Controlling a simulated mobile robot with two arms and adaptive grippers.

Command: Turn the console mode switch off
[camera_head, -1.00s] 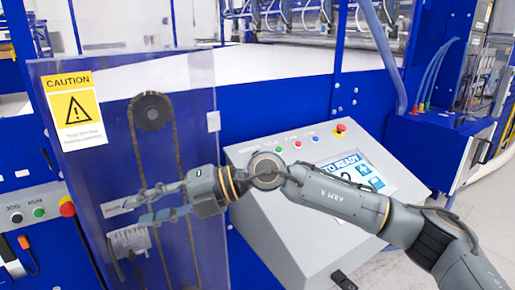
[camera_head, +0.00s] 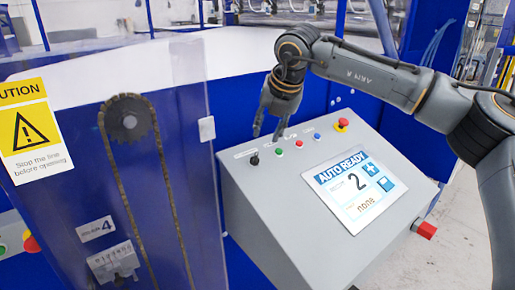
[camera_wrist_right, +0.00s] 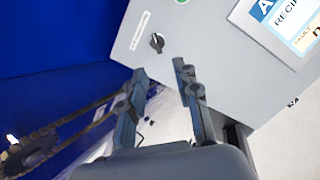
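The console (camera_head: 285,225) is a grey sloped box with a screen (camera_head: 358,187) reading "AUTO READY". The mode switch is a small black knob (camera_head: 254,160) at the left end of the console's top row. It also shows in the right wrist view (camera_wrist_right: 157,42), beside a small white label. Which position it is turned to is not clear. My right gripper (camera_head: 268,132) points down just above the switch, apart from it. In the wrist view its two fingers (camera_wrist_right: 161,70) are spread, with nothing between them. My left gripper is not in view.
Green (camera_head: 279,152), red (camera_head: 299,144) and blue (camera_head: 317,136) buttons and a red emergency stop (camera_head: 342,124) lie along the same row. A red knob (camera_head: 426,230) sticks out at the console's right. A clear guard panel with a chain (camera_head: 165,170) stands at left.

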